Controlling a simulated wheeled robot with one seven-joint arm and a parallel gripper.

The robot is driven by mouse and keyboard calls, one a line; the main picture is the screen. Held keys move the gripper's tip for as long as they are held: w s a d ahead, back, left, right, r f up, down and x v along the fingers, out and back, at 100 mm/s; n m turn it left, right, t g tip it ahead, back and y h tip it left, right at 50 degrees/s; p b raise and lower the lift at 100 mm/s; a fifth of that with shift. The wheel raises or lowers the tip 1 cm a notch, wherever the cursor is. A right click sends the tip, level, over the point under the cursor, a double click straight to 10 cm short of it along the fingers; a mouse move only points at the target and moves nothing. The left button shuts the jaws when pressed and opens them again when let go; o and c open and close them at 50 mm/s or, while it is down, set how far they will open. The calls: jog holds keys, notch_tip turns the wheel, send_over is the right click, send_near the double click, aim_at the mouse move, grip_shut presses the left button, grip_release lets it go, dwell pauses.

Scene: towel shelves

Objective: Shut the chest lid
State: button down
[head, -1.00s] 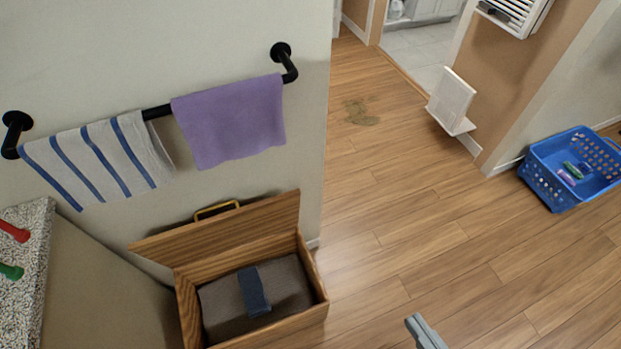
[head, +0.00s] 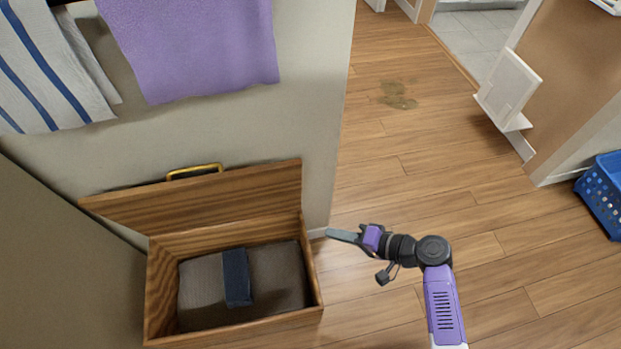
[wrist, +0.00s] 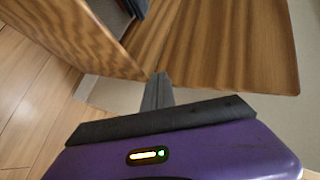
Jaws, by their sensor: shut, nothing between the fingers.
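The wooden chest (head: 155,300) stands against the wall at the lower left of the head view. Its lid (head: 215,200) is open, tilted up and back towards the wall, with a yellow handle (head: 194,171) at its upper edge. A grey-brown bundle with a dark blue band (head: 237,277) lies inside. My gripper (head: 330,234) is shut and empty, just right of the chest's back right corner. In the wrist view my gripper (wrist: 158,85) points at the chest, with the lid (wrist: 235,45) at the right and a chest wall (wrist: 75,35) at the left. I cannot tell whether it touches.
A striped towel (head: 45,70) and a purple towel (head: 195,45) hang above the chest. A blue basket (head: 602,195) stands at the far right. A brown stain (head: 397,95) marks the floor. The wooden floor right of the chest is clear.

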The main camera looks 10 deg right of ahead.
jog(key=w+d+r+n+g+y+b, duration=0.2)
jog(key=w+d+r+n+y+b, duration=0.3)
jog(key=w+r+y, duration=0.45)
jog(key=w+a+r+m+h+b, duration=0.1)
jog(key=w+a+r+h+b, duration=0.1)
jog(key=a, duration=0.7)
jog(key=shift+w+r, duration=0.65)
jog(key=shift+w, duration=0.25)
jog(key=shift+s, duration=0.15)
